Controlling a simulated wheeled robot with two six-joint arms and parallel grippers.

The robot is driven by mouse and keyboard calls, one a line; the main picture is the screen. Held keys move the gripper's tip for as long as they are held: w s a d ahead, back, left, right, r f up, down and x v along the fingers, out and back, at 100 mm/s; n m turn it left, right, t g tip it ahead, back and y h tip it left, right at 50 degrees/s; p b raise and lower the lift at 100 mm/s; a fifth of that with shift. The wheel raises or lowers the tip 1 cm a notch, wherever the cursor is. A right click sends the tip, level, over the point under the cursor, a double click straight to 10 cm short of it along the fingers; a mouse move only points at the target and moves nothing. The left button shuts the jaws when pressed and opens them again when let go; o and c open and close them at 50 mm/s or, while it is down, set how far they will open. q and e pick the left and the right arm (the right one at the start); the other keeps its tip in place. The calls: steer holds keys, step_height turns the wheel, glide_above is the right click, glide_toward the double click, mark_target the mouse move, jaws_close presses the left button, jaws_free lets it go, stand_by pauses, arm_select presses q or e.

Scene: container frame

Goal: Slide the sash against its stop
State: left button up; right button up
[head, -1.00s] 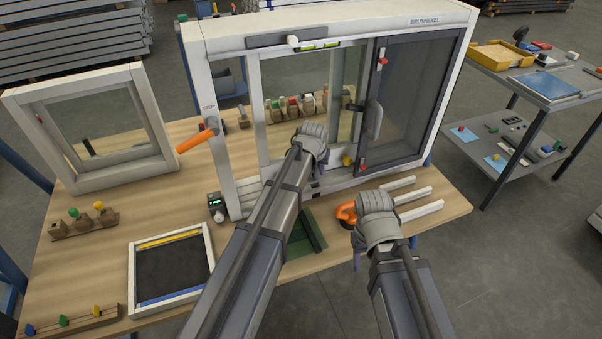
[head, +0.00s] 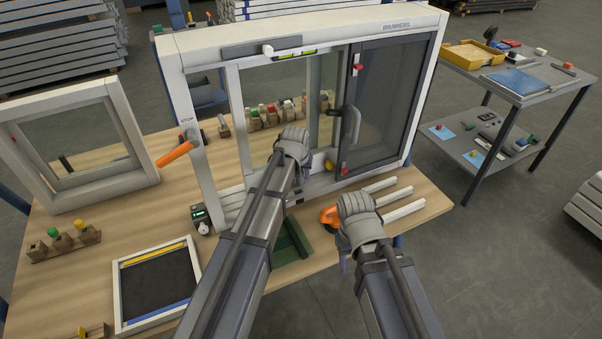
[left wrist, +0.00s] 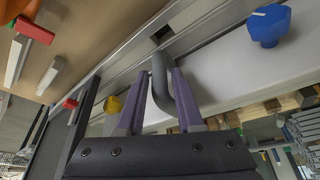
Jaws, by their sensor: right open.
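The sash (head: 233,125) is the glazed panel in the left part of the white frame (head: 181,110), its left upright apart from the frame's left post. My left gripper (head: 290,150) is in front of the sash's lower part. In the left wrist view its purple fingers (left wrist: 160,85) are either side of a grey bent handle (left wrist: 162,98), seemingly shut on it. My right gripper (head: 355,212) is open over the table front, beside an orange tool (head: 328,215); its fingers are mostly hidden.
A dark-framed panel (head: 385,110) with its own handle fills the frame's right side. White strips (head: 400,210) lie right of my right gripper. A small meter (head: 199,219), a black tray (head: 157,281) and a smaller window frame (head: 75,145) are at left. A cart (head: 515,82) stands right.

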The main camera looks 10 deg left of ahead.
arm_select(q)
steer(key=p+v, duration=0.6)
steer(key=v, duration=0.1)
steer(key=shift+s, duration=0.1)
steer(key=s+d+m+g, duration=0.2)
steer(key=s+d, duration=0.1)
steer(key=s, duration=1)
steer(key=s+d+f+m+g+y, duration=0.1)
steer(key=s+d+g, duration=0.1)
steer(key=s, duration=1.1)
steer(key=shift+s+d+f+m+g, duration=0.2)
steer(key=shift+d+f+m+g, duration=0.1)
steer(key=shift+d+m, duration=0.15)
